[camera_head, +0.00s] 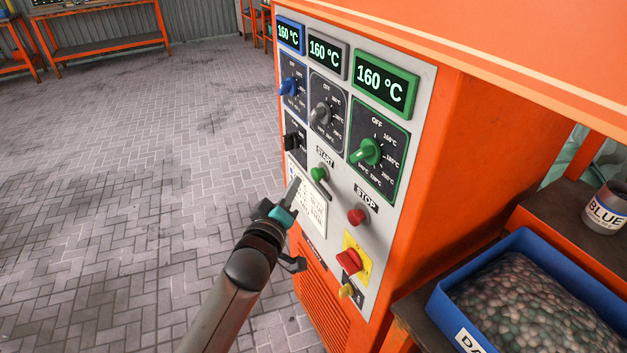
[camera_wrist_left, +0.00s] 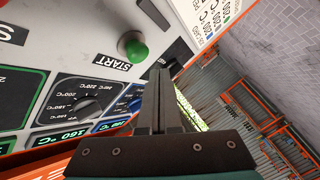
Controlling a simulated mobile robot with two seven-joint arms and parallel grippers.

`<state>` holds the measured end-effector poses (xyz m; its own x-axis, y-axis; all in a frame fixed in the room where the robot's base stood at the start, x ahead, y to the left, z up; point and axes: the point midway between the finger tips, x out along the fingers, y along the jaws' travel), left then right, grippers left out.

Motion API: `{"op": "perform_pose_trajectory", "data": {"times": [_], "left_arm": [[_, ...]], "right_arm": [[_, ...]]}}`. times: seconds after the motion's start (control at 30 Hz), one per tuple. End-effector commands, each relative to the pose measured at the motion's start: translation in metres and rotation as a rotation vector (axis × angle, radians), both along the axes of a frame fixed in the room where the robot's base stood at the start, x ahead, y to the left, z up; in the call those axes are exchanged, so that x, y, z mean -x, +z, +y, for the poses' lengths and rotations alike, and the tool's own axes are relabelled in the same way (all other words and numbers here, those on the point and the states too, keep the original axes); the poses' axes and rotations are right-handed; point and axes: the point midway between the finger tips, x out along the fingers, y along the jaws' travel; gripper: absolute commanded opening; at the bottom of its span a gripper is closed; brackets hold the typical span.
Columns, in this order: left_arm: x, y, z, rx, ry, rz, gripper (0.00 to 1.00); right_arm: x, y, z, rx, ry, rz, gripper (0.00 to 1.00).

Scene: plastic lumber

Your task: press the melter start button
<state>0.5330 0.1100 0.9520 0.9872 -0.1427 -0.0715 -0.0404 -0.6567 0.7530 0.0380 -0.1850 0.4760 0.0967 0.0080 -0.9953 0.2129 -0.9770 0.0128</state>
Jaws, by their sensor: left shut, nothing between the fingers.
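The melter's control panel (camera_head: 335,150) is a light grey plate on an orange cabinet. The green start button (camera_head: 319,174) sits mid-panel under a START label; it also shows in the left wrist view (camera_wrist_left: 133,46). The red stop button (camera_head: 357,215) is lower right of it. My left gripper (camera_head: 293,190) is shut and empty, its tips just lower left of the start button. In the left wrist view the shut fingers (camera_wrist_left: 160,85) are beside the green button, with a visible gap in the picture. Contact with the panel cannot be told. My right gripper is not in view.
Three displays read 160 °C, above a blue, a grey and a green knob (camera_head: 368,152). A red switch on yellow (camera_head: 350,261) and a small yellow knob (camera_head: 346,291) are low on the panel. A blue bin of pellets (camera_head: 448,305) stands right. The paved floor (camera_head: 150,180) left is clear.

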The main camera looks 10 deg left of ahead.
Motion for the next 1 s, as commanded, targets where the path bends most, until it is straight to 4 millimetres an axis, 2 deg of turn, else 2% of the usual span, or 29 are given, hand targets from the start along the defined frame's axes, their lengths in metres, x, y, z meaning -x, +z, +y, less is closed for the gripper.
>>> {"op": "perform_pose_trajectory", "data": {"times": [0.23, 1.0], "left_arm": [[-0.0074, 0.0005, -0.0107, -0.001, -0.001, 0.001, 0.0], [-0.0075, 0.0007, -0.0107, -0.001, -0.001, 0.0, 0.0]], "right_arm": [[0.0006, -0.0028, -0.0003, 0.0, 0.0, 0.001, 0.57], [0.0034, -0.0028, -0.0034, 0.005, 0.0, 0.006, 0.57]]}}
